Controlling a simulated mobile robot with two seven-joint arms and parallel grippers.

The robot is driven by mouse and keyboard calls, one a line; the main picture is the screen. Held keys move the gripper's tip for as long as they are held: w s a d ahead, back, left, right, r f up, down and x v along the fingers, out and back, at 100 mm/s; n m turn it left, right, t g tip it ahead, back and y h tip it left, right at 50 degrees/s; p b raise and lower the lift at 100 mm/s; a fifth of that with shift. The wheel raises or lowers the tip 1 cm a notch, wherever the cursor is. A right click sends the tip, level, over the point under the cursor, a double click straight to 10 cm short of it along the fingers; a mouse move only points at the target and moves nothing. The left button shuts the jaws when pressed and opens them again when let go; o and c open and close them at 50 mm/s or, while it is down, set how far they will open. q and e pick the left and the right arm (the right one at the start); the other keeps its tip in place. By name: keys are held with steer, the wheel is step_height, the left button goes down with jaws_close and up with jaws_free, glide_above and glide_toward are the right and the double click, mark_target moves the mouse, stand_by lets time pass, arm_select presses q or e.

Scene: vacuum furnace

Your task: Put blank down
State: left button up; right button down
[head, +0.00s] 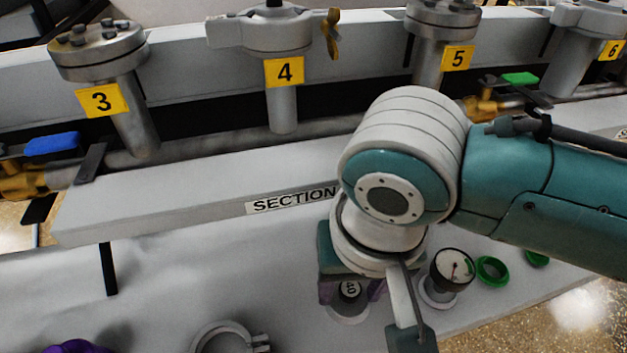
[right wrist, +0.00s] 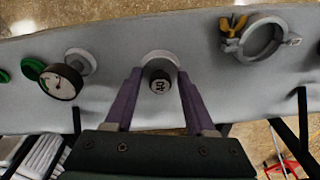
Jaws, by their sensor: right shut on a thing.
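The blank (head: 349,313) is a pale grey disc with a dark numbered cap, low in the middle of the head view. In the right wrist view the blank (right wrist: 160,60) shows between the purple fingers. My right gripper (head: 350,293) points down at the table and is shut on the blank, with one finger on each side of it. The right wrist view shows the same gripper (right wrist: 159,80). The disc is at or close to the grey tabletop (head: 180,290); I cannot tell if it touches. My left gripper is not in view.
A dial gauge (head: 453,268) and a green ring (head: 491,270) stand right of the blank. A clamp ring (head: 226,338) and a purple object (head: 75,347) lie left. A raised ledge marked SECTION (head: 200,195) and numbered pipe ports (head: 284,85) run behind. Bare tabletop shows on the left.

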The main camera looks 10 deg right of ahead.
mark_target(347, 307)
steer(key=shift+f+b, duration=1.05)
steer(key=shift+f, duration=1.35)
steer(key=shift+f, duration=0.15)
steer(key=shift+c, duration=1.2)
jaws_free()
